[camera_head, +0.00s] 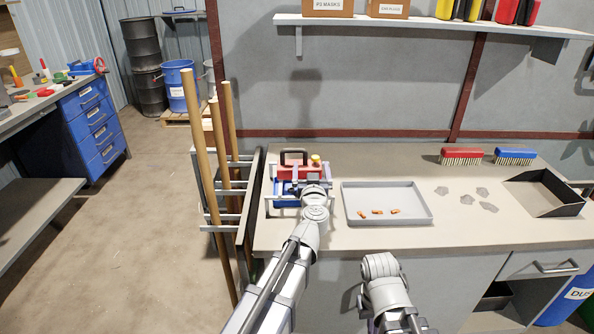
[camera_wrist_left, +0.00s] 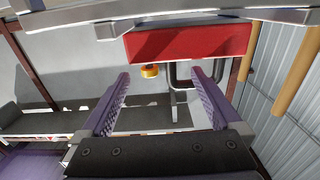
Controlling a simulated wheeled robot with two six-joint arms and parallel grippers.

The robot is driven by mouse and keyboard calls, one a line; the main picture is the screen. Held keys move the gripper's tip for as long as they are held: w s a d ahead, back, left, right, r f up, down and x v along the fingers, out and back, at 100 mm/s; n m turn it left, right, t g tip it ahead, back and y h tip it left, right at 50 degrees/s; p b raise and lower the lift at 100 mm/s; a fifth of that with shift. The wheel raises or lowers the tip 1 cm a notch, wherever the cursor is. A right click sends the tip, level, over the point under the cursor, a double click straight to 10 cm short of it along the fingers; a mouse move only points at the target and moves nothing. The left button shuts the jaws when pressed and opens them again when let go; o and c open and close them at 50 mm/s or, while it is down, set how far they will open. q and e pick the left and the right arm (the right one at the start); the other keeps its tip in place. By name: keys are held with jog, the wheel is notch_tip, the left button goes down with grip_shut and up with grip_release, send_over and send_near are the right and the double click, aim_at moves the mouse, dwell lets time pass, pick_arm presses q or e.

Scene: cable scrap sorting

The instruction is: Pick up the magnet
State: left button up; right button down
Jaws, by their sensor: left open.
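The magnet appears to be the red block (camera_head: 288,173) with a black handle (camera_head: 294,152) and a yellow knob (camera_head: 316,158), at the left end of the bench. In the left wrist view its red body (camera_wrist_left: 190,43), black handle (camera_wrist_left: 174,78) and yellow knob (camera_wrist_left: 150,71) show beyond the fingers. My left gripper (camera_head: 302,186) is in front of the magnet and partly hides it. In the left wrist view the left gripper (camera_wrist_left: 161,77) is open, with nothing held between its fingers. My right gripper is out of view; only part of its arm shows.
A grey tray (camera_head: 424,219) with several small copper pieces lies right of the magnet. Red (camera_head: 461,154) and blue (camera_head: 514,155) brushes, grey scraps (camera_head: 475,192) and a black dustpan (camera_head: 570,208) are farther right. Long wooden poles (camera_head: 196,150) stand left of the bench.

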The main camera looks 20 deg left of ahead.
aim_at(311, 164)
pick_arm(q)
jog(key=shift+f+b+x, duration=0.2)
jog(key=shift+x, duration=1.1)
jog(key=shift+f+b+x, duration=0.15)
jog(key=shift+b+x, duration=0.05)
jog(key=shift+x, duration=1.1)
jog(key=shift+d, duration=0.1)
grip_shut()
